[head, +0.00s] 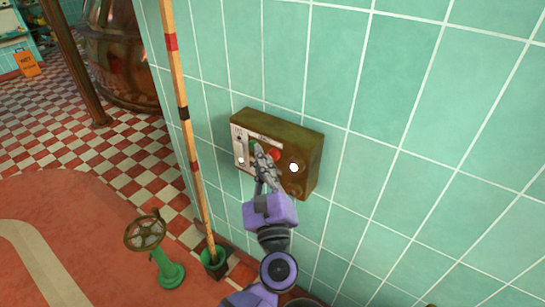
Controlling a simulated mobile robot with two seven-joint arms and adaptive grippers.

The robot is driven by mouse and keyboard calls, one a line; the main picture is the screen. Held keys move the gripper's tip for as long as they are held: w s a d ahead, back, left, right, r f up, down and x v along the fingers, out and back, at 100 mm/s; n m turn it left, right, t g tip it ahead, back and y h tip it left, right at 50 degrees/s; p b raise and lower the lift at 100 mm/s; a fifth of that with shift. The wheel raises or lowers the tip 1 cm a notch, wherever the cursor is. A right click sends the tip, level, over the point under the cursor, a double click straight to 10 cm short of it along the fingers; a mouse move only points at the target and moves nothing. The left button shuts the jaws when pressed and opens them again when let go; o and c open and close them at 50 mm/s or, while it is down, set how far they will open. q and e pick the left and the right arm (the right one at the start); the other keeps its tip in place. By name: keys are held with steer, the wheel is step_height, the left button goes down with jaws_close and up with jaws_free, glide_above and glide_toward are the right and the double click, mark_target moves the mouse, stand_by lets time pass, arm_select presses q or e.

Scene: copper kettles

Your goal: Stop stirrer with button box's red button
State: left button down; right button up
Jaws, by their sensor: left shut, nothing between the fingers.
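The button box (308,135) is a brown box mounted on the green tiled wall, with a pale panel on the left part of its front. Its red button (275,155) shows just right of my gripper's fingers. A bit of green (256,145), perhaps a green button, shows at the fingertips. A bright white round spot (294,167) lies right of the red button. My left gripper (259,151) is shut and empty in front of the box's face; whether it touches the box I cannot tell. My right gripper is out of view. The stirrer cannot be made out.
A striped pole (183,112) stands in a green holder (214,262) left of the box. A green stand with a handwheel (145,232) is on the floor. A copper kettle (122,50) and an orange sign (27,63) are farther back. Checkered floor lies open at left.

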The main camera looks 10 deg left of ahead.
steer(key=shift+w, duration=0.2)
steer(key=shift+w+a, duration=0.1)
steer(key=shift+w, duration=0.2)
arm_select(q)
steer(key=shift+w+d, duration=0.15)
steer(key=shift+w, duration=0.3)
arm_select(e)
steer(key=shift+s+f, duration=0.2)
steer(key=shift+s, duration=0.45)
arm_select(q)
steer(key=shift+s, duration=0.1)
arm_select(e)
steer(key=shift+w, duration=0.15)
arm_select(q)
steer(key=shift+s+a+b, duration=0.3)
steer(key=shift+s, duration=0.45)
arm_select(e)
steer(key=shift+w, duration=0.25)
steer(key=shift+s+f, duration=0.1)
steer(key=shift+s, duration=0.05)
